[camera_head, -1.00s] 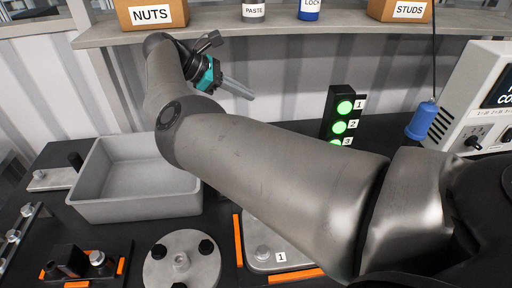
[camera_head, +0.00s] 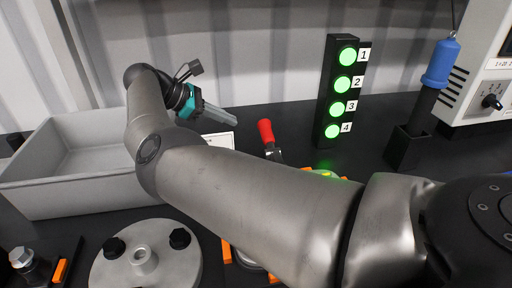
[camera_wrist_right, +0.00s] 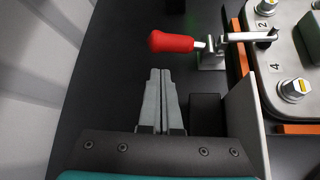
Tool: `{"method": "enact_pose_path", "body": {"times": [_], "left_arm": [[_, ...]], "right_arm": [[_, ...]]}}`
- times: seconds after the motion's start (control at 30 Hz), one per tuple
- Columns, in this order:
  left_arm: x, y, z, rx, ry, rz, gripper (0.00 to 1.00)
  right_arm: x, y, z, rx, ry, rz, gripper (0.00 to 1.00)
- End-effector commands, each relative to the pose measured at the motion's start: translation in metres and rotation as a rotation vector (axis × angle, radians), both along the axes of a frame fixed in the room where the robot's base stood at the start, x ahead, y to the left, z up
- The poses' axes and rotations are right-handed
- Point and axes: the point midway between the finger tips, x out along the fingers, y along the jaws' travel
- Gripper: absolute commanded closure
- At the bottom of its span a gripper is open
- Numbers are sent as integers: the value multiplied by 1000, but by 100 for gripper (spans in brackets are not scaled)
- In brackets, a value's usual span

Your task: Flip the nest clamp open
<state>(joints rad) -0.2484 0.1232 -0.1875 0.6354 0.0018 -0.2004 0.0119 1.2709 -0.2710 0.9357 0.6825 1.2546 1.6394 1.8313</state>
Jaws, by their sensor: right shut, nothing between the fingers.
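The nest clamp shows its red handle (camera_head: 265,130) just left of the light tower, leaning toward the back wall; my right arm hides much of its lower part. In the right wrist view, the red handle (camera_wrist_right: 171,42) points left and a metal clamp arm (camera_wrist_right: 250,36) reaches right, over the edge of the grey plate (camera_wrist_right: 290,62). My right gripper (camera_head: 236,122) is shut and empty, a little left of the handle. In the right wrist view, its closed fingertips (camera_wrist_right: 160,72) lie just below the handle, with a visible gap. My left gripper is out of view.
A light tower (camera_head: 334,92) with green lamps 1 to 4 stands behind the plate. A blue-handled tool (camera_head: 440,62) sits in a black holder at right. A grey bin (camera_head: 75,185) and a round flange (camera_head: 145,265) lie left. Orange strips edge the plate.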

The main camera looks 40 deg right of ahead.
Motion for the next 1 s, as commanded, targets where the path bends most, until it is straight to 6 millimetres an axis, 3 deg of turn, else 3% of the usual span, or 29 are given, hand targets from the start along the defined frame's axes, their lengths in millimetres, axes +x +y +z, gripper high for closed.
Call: {"method": "enact_pose_path", "body": {"times": [0.57,1.0], "left_arm": [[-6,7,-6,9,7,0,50],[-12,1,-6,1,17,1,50]], "right_arm": [[-1,-5,-9,0,0,-1,100],[-20,-61,-54,0,1,-2,100]]}}
